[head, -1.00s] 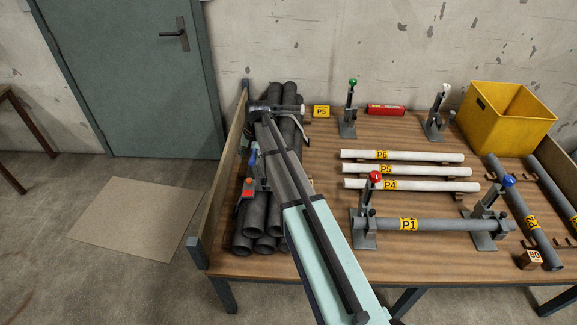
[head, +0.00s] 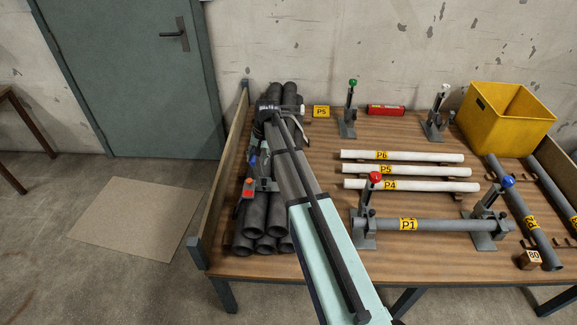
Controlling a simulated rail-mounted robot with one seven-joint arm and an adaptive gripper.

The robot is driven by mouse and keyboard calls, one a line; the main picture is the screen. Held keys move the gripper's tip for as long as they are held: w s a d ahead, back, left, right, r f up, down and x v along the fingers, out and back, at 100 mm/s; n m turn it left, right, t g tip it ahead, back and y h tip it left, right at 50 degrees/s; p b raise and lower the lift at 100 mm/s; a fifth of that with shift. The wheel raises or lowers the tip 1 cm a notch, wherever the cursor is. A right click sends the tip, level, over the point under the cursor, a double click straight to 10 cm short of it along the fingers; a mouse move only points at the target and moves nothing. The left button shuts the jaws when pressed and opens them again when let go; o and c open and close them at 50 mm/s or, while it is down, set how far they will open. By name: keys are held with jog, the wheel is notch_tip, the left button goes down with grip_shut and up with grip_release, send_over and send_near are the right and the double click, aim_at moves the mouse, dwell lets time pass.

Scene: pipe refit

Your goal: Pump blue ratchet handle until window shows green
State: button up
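A small blue part (head: 252,161), which looks like the ratchet handle, sits on the left side of the dark pipe bundle (head: 258,218). A red-orange part (head: 248,188) lies just below it, beside a grey fitting on the pipes. The indicator window and its colour are too small to make out. My arm reaches over the bundle, with its wrist above the far half of the pipes. My gripper is mostly hidden by the arm and the dark pipes, close to the blue part. I cannot tell its fingers' opening or whether they touch the handle.
White pipes (head: 405,170) and grey pipe P1 (head: 440,225) lie right of my arm. Clamps with red (head: 375,177), blue (head: 508,181), green (head: 353,83) and white knobs stand upright. A yellow bin (head: 507,120) is at the back right. A wooden side board (head: 226,190) borders the bundle's left.

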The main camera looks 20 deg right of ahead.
jog(key=d, duration=0.1)
jog(key=s+d, duration=0.1)
jog(key=d, duration=0.1)
jog(key=shift+s, duration=0.15)
jog(key=shift+d, duration=0.1)
jog(key=shift+s+d+f, duration=0.2)
jog(key=shift+s+d, duration=0.15)
jog(key=shift+d, duration=0.35)
jog(key=shift+s+d+f, duration=0.2)
jog(key=shift+s+d, duration=0.1)
jog(key=shift+d, duration=0.35)
jog(key=shift+s+d+f+b, duration=0.15)
jog(key=shift+s+d+f, duration=0.05)
jog(key=shift+d, duration=0.25)
jog(key=shift+s+d+f+b, duration=0.15)
jog(key=shift+s+d+f, duration=0.1)
jog(key=shift+d, duration=0.2)
jog(key=shift+s+d+f+b, duration=0.15)
jog(key=shift+d+f, duration=0.05)
jog(key=shift+d, duration=0.25)
